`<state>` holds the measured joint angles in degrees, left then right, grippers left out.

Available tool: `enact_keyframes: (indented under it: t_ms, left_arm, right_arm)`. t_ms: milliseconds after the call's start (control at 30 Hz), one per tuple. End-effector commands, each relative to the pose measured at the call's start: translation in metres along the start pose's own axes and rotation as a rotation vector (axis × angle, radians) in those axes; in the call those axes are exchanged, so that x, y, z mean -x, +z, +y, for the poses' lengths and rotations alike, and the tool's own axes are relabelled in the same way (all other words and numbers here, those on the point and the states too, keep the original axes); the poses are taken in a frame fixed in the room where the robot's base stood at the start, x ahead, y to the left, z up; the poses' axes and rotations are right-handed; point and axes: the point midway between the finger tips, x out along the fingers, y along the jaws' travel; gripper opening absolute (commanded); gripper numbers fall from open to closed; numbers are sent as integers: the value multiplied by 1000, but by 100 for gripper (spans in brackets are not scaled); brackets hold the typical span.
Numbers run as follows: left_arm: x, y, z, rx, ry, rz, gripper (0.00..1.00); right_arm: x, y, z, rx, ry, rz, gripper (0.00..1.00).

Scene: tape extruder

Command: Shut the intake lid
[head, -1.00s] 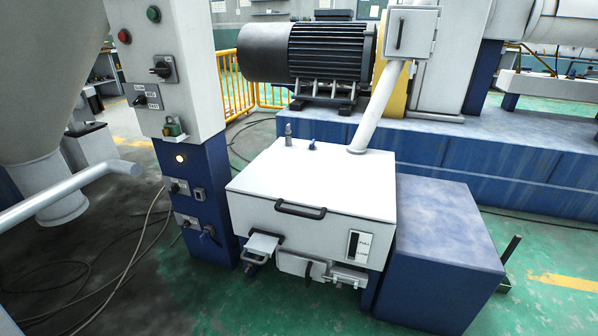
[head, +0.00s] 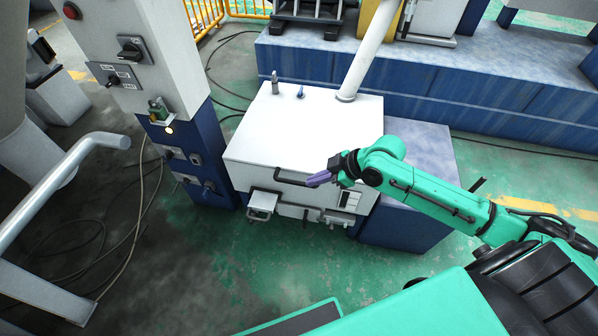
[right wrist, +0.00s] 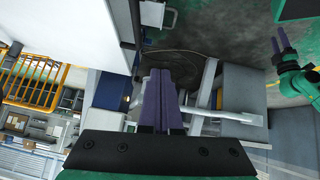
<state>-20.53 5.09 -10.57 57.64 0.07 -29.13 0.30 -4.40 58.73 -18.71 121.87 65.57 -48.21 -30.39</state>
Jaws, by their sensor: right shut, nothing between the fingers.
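The white intake box stands in the middle of the head view. Its flat white lid (head: 310,130) has a black bar handle (head: 290,179) along the front edge. I cannot tell from here whether the lid is fully seated. My right gripper (head: 312,182) is shut and empty, its purple fingers by the right end of the handle; contact is unclear. In the right wrist view the shut fingers (right wrist: 158,75) point past a large white panel (right wrist: 70,28), probably part of the box. My left gripper (right wrist: 285,38) shows small at upper right there, its fingers apart.
A small white flap (head: 262,203) juts from the box front. A blue block (head: 410,225) stands right of the box, and a control column (head: 185,140) stands left. A pipe (head: 370,50) rises from behind the lid. Green floor in front is open.

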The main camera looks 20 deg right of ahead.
Motion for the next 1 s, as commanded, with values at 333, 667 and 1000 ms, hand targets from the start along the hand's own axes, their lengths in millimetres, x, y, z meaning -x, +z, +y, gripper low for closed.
enact_keyframes:
  t_ms: [333, 667, 1000]
  left_arm:
    - [-26, 55, 1, -5, 2, -30, 55]
    - [-27, 24, 1, 10, 3, -26, 55]
    - [-21, -3, 2, 23, 5, -23, 55]
  right_arm:
    - [12, -1, 43, 18, 51, 55, 0]
    - [-58, -5, 46, 19, 48, 53, 0]
    - [-103, 20, 48, 19, 49, 48, 0]
